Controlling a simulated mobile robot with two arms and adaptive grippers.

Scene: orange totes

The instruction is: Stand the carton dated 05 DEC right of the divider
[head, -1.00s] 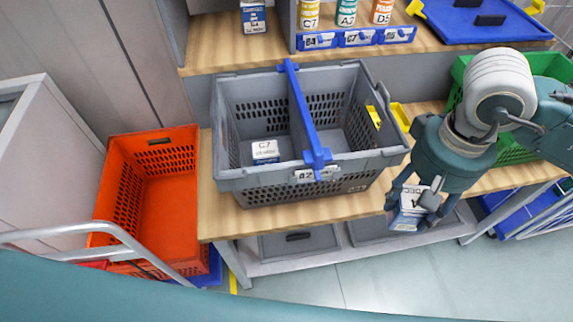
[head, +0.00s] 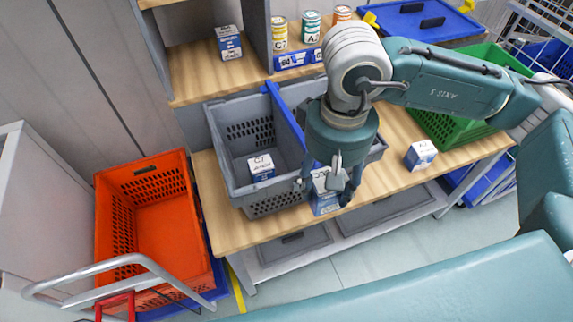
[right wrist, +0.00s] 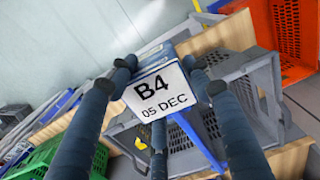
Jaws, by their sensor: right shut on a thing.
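My right gripper (head: 328,189) is shut on a white and blue carton (head: 324,207). In the right wrist view this carton (right wrist: 158,98) reads B4, 05 DEC. In the head view it is held in front of the grey tote, overlapping its front right part. The grey tote (head: 222,181) stands on the wooden bench. A blue divider (head: 284,113) splits it, and also shows in the right wrist view (right wrist: 201,140). Another carton, marked C7 (head: 261,168), stands left of the divider. My arm hides most of the right compartment. My left gripper is not in view.
A carton (head: 420,154) stands on the bench right of the tote, near a green crate (head: 452,126). An orange tote (head: 151,225) is at the left. The shelf behind holds another carton (head: 229,42) and several cans (head: 311,26).

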